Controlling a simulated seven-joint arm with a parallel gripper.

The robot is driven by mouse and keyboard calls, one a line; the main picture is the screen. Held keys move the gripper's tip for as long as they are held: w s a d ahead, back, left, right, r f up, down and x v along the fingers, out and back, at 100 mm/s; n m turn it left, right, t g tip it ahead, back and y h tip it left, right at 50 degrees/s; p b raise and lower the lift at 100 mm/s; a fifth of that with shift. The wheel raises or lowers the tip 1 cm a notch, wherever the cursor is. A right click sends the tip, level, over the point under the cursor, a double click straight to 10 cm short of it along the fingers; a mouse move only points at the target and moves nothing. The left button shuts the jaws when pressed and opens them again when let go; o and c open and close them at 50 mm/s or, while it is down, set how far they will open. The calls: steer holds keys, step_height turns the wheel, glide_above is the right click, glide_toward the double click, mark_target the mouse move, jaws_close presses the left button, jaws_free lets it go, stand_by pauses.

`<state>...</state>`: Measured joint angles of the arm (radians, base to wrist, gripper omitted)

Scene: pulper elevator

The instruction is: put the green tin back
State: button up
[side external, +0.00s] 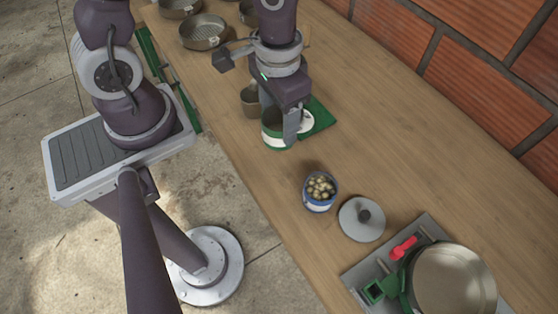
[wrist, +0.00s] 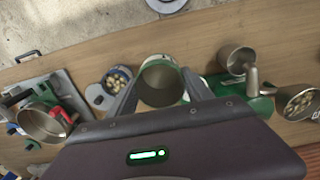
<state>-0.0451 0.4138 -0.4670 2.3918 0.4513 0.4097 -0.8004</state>
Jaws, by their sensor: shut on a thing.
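The green tin (side external: 273,131), green with a pale band, is upright in my gripper (side external: 284,122). Part of the tin is hidden by a finger in the side view.
A blue tin of round pale pieces (side external: 320,190) and a grey lid (side external: 361,219) stand nearer the camera. A tray (side external: 352,274) with a large pot (side external: 455,283) is at the lower right. A small metal pot (side external: 249,101) is close behind the tin. Pans (side external: 203,32) stand farther back.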

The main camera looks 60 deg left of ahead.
step_height(320, 180, down, 11)
steer(key=shift+r, duration=0.15)
steer(key=o, duration=1.5)
step_height(320, 180, up, 12)
steer(key=shift+a+f, duration=0.1)
steer(key=shift+f, duration=0.15)
steer(key=s+a+r+t, duration=0.2)
steer(key=s+a+r, duration=0.1)
steer(key=r, duration=0.6)
steer(key=s+a+r+t, duration=0.3)
steer(key=s+a+r, duration=0.1)
steer(key=r, duration=0.5)
steer(key=shift+r+t, duration=0.15)
steer(key=shift+t, duration=0.15)
